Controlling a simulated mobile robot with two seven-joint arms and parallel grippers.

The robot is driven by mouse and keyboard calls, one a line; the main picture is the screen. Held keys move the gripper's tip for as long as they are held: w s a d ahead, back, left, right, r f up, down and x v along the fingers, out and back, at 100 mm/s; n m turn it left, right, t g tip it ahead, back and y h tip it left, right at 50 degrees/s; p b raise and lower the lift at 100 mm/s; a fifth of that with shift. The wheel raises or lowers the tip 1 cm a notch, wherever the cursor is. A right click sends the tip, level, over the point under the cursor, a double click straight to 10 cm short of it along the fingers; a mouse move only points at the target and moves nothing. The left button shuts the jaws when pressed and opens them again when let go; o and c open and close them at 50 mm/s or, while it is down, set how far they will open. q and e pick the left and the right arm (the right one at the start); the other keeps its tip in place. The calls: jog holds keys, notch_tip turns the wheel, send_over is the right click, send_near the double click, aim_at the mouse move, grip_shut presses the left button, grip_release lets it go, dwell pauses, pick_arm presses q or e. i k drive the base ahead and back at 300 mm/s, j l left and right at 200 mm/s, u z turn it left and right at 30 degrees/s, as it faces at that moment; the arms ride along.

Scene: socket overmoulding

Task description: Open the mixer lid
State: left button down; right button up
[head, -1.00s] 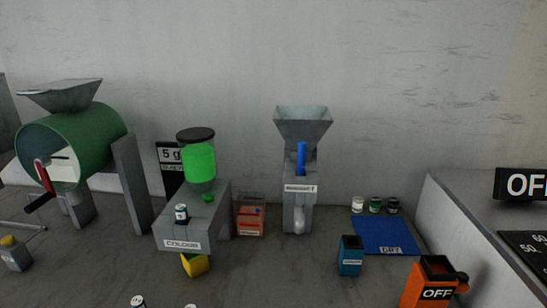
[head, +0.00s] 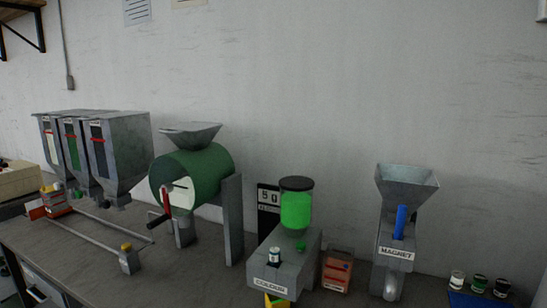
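The mixer (head: 208,164) is a green drum lying on its side on grey supports, left of the middle in the head view. A grey metal hopper (head: 191,134) sits on its top. Its pale round front face (head: 182,193) carries a red and black crank handle (head: 164,208). From here I cannot tell which part is the lid or whether it is open. Neither of my grippers is in view.
Grey hoppers (head: 128,147) stand left of the mixer, with rails (head: 95,230) in front. The colour unit (head: 286,268) with a green jar (head: 296,208) and the magnet unit (head: 391,265) stand to the right. An orange box (head: 337,270) sits between them.

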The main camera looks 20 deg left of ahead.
aim_at(194, 126)
jog(key=u, duration=1.25)
